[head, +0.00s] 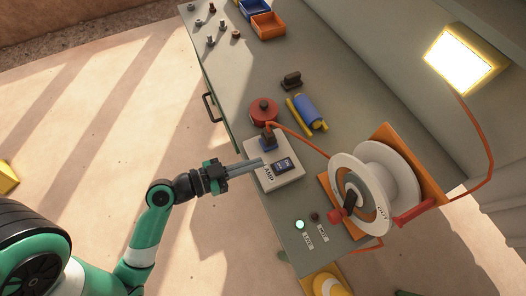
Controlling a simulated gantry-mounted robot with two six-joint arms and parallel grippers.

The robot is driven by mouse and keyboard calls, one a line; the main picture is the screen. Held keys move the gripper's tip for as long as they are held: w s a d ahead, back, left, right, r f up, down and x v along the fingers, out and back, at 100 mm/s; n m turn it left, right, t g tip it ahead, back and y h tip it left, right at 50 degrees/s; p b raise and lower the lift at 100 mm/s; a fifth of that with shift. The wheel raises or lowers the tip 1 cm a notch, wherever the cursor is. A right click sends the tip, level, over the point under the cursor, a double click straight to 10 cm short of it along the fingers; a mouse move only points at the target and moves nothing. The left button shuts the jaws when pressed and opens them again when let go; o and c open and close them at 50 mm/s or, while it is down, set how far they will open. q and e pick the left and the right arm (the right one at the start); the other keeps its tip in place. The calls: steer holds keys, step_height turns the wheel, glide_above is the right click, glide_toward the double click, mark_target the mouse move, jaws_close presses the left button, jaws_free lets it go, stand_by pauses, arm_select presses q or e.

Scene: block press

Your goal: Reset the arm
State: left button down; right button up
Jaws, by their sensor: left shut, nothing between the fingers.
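My left arm comes in from the lower left, green and white with a dark wrist. Its gripper (262,162) is shut and empty, its grey fingers pointing right. My right gripper is not in view.
The grey bench (240,88) holds a red round part (264,108), a blue cylinder with yellow pieces (307,110) and a white cable reel (358,190). An orange cable runs to the reel. A wall lamp (466,58) is lit. Open floor (110,110) lies left.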

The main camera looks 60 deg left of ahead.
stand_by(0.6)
arm_select(q)
steer(key=w+d+r+m+t+h, duration=0.2)
steer(key=w+d+r+m, duration=0.15)
steer(key=r, duration=0.75)
steer(key=w+d+r+m+t+h, duration=0.1)
steer(key=w+d+r+m+h, duration=0.2)
steer(key=r, duration=0.9)
steer(key=w+d+r+m+t+h, duration=0.25)
steer(key=w+d+r, duration=0.2)
steer(key=r, duration=0.65)
steer(key=s+a+r+n+t+y, duration=0.25)
steer(key=r+n+y, duration=0.25)
steer(key=r, duration=0.4)
steer(key=s+a+r+n+t+y, duration=0.25)
steer(key=r+n+t+y, duration=0.2)
steer(key=r, duration=0.35)
step_height(320, 180, up, 32)
steer(key=h+p, duration=0.1)
steer(key=p, duration=3)
steer(key=shift+w+a+f+n+p, duration=0.25)
steer(key=shift+w+n+p, duration=0.1)
steer(key=shift+w+n, duration=0.1)
